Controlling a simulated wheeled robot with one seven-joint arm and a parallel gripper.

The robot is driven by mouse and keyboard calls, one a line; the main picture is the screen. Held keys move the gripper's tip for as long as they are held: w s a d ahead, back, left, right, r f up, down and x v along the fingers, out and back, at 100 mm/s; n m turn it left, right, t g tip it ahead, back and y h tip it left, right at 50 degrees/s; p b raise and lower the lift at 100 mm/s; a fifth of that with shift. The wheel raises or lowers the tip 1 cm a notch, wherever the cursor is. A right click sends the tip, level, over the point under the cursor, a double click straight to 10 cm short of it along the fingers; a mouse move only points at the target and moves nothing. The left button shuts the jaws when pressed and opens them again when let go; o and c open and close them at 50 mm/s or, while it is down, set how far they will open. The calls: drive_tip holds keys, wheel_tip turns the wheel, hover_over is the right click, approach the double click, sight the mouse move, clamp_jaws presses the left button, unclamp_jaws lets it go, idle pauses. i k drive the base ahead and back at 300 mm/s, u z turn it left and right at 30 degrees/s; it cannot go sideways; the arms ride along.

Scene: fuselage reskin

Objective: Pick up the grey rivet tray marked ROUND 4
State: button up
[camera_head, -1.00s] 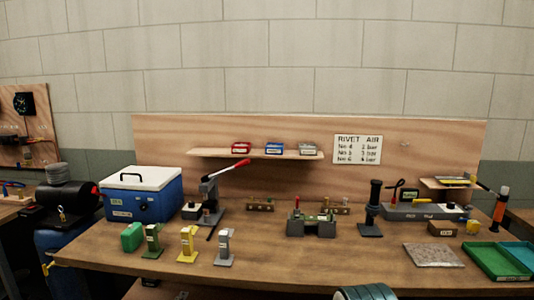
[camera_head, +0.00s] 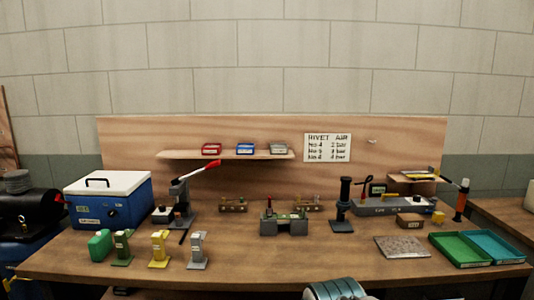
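Three small trays sit in a row on the wooden wall shelf in the head view: a red one, a blue one and a grey tray (camera_head: 279,148) at the right. The grey tray has a pale label on its front, too small to read. Part of my arm shows at the bottom edge of the picture. My gripper is not in view.
The shelf (camera_head: 225,155) is above the workbench (camera_head: 300,262). A blue cooler (camera_head: 108,200), a red-handled press (camera_head: 180,200), a grey fixture (camera_head: 284,222) and a black stand (camera_head: 342,208) line the bench. Green (camera_head: 460,250) and teal trays lie right. The front middle is clear.

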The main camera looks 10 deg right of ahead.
sight(275, 149)
drive_tip(key=u, duration=0.35)
drive_tip(key=i, duration=0.75)
drive_tip(key=u, duration=0.35)
